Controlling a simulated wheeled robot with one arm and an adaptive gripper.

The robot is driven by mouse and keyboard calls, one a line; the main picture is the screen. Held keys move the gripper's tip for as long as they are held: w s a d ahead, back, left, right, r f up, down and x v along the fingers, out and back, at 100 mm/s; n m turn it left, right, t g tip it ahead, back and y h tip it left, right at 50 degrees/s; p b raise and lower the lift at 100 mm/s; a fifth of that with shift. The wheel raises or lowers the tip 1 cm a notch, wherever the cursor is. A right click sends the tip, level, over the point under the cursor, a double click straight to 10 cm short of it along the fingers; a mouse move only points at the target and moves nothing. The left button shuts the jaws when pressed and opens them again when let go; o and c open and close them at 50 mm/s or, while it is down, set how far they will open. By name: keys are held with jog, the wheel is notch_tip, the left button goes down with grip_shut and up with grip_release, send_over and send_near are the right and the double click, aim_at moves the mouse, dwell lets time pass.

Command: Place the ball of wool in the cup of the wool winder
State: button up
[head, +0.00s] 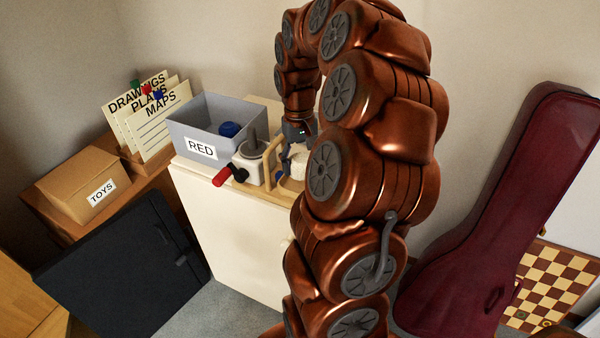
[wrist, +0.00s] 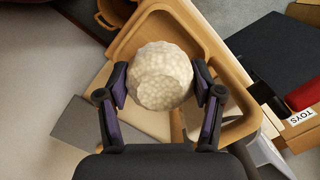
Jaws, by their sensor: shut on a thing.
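My gripper (wrist: 160,72) is shut on the cream, bumpy ball of wool (wrist: 163,78), with one dark finger on each side of it. In the wrist view the ball is above a light wooden tray (wrist: 219,47); I cannot tell whether it touches the tray. In the head view my gripper (head: 298,131) is over the cabinet's right end, and the pale ball (head: 299,161) shows partly below it, behind my arm. The wool winder (head: 250,168) stands left of it, with a white body, grey upright part and red-handled crank. The inside of its cup is not clear.
A grey bin (head: 184,130) labelled RED stands left of the winder, with a blue thing (head: 229,129) inside. The tray's raised wooden handle (head: 273,152) stands between winder and ball. The cabinet (head: 232,232) has little free top. A TOYS box (head: 84,186) is further left.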

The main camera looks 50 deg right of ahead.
aim_at(301, 174)
notch_tip(301, 174, down, 3)
jog(key=shift+s+r+p, duration=0.1)
jog(key=shift+p, duration=0.25)
jog(key=shift+f, duration=0.4)
jog(key=shift+f, duration=0.2)
jog(key=o, duration=1.1)
jog(key=shift+o, duration=0.2)
jog(key=shift+r, duration=0.1)
jog(key=r, duration=0.4)
jog(key=w+r+b, duration=0.1)
jog(key=r, duration=0.7)
jog(key=shift+w+d+r, duration=0.1)
jog(key=shift+w+d, duration=0.1)
jog(key=shift+d, duration=0.05)
